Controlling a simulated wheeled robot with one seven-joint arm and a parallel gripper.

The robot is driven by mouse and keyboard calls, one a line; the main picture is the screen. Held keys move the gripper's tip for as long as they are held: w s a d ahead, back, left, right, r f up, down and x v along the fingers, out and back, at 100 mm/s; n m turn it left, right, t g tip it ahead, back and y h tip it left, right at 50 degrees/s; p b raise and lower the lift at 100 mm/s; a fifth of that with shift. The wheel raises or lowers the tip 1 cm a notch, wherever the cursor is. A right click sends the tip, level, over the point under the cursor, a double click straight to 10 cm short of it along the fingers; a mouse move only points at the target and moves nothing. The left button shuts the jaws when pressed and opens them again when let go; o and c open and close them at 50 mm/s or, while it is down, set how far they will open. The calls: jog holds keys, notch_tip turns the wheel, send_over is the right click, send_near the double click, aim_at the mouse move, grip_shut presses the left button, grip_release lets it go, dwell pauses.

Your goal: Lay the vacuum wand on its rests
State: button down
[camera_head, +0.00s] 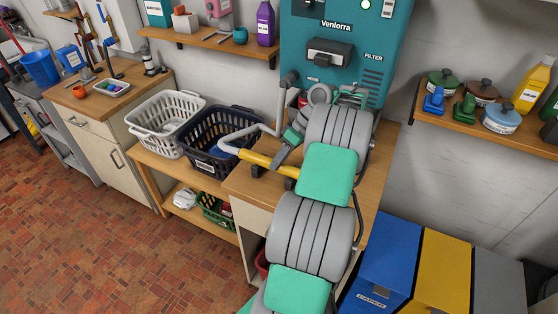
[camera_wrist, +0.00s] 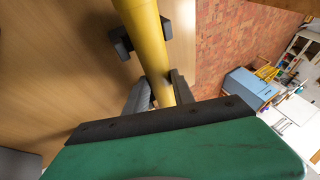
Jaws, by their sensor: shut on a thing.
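The vacuum wand (camera_head: 257,161) has a yellow tube with a grey bent end and lies over the wooden bench top. My gripper (camera_head: 281,153) is shut around the yellow tube, partly hidden by my arm in the head view. In the wrist view the wand (camera_wrist: 146,35) runs between the two fingers of my gripper (camera_wrist: 160,92). A black rest (camera_head: 257,171) stands on the bench under the tube. In the wrist view the rest (camera_wrist: 121,43) shows on both sides of the tube; I cannot tell whether the tube touches it. My arm hides the wand's right part.
A dark laundry basket (camera_head: 213,166) and a white basket (camera_head: 160,143) stand left of the bench. The teal Venlorra unit (camera_head: 301,75) is on the wall behind. Blue and yellow bins (camera_head: 385,262) stand at right. A shelf with pots (camera_head: 470,128) hangs at right.

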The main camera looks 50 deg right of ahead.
jog(key=c, duration=1)
grip_release()
jog(key=p+v, duration=0.5)
jog(key=v, duration=0.2)
jog(key=w+a+r+h, duration=0.1)
jog(key=w+a+r, duration=0.3)
jog(key=a, duration=0.4)
jog(key=w+a+r+m+h+b, duration=0.1)
jog(key=w+a+r, duration=0.25)
jog(key=a, duration=0.45)
jog(key=w+a+r, duration=0.3)
jog(key=a+r, duration=0.1)
jog(key=a, duration=0.4)
jog(key=s+a+f+m+t+h+b, duration=0.1)
jog(key=s+a+f+h, duration=0.1)
jog(key=s+a, duration=1.1)
jog(key=shift+s+a+f+h, duration=0.3)
jog(key=shift+a+f+h, duration=0.1)
jog(key=shift+a+h, duration=0.25)
jog(key=shift+d, duration=0.1)
